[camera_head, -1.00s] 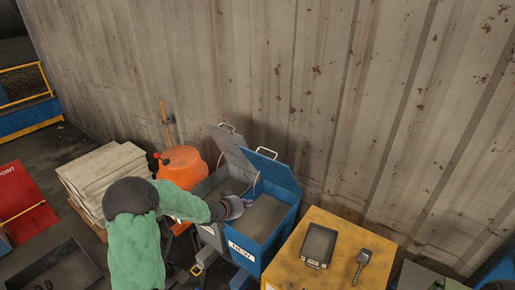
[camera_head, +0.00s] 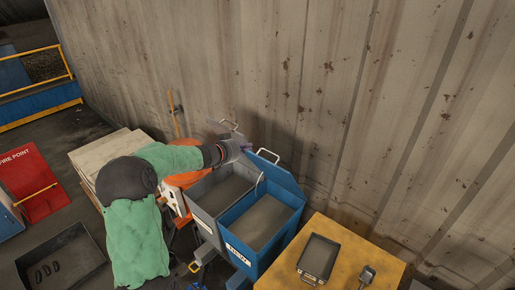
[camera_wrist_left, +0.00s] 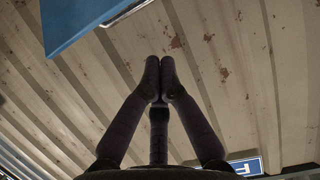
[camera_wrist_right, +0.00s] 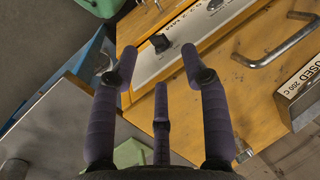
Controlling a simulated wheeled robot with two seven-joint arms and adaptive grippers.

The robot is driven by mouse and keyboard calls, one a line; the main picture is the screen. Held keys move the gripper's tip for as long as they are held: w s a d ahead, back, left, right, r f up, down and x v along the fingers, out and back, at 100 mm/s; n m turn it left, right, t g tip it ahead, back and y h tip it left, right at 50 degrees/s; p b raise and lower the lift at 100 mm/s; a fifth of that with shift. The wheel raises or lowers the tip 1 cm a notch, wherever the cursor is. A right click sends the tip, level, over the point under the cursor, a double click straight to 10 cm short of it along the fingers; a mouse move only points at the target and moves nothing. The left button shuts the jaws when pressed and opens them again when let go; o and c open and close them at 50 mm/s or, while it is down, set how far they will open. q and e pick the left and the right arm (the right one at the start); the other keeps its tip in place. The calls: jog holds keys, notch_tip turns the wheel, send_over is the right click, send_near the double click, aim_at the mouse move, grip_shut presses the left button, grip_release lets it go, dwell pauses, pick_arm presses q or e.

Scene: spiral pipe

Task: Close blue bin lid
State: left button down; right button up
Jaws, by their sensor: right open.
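The blue bin (camera_head: 243,256), with a white label reading NEW, stands against the wall side with its top open. Its blue lid (camera_head: 282,184) is raised and leans back, with a metal handle (camera_head: 264,153) on its upper edge. My left gripper (camera_head: 246,146) is near the lid's upper left corner, by the grey lid; whether it touches either lid cannot be told. In the left wrist view its fingertips (camera_wrist_left: 160,78) meet with nothing seen between them, and a blue panel shows at upper left. My right gripper (camera_wrist_right: 158,62) is open and empty above a yellow cabinet.
A grey bin (camera_head: 204,220) with a raised grey lid (camera_head: 224,129) adjoins the blue bin's left side. A yellow cabinet (camera_head: 335,235) with a grey tray (camera_head: 318,257) stands to the right. The corrugated wall (camera_head: 370,120) is close behind.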

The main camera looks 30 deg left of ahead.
aim_at(256, 156)
pick_arm(q)
jog(key=p+x, duration=0.1)
jog(key=x, duration=0.9)
jog(key=shift+d, duration=0.15)
jog(key=s+f, duration=0.1)
jog(key=s, duration=0.1)
jog(key=shift+s+a+f, duration=0.3)
jog(key=shift+f, duration=0.05)
jog(key=shift+s+f, duration=0.2)
jog(key=shift+s, duration=0.3)
jog(key=shift+a+f, duration=0.1)
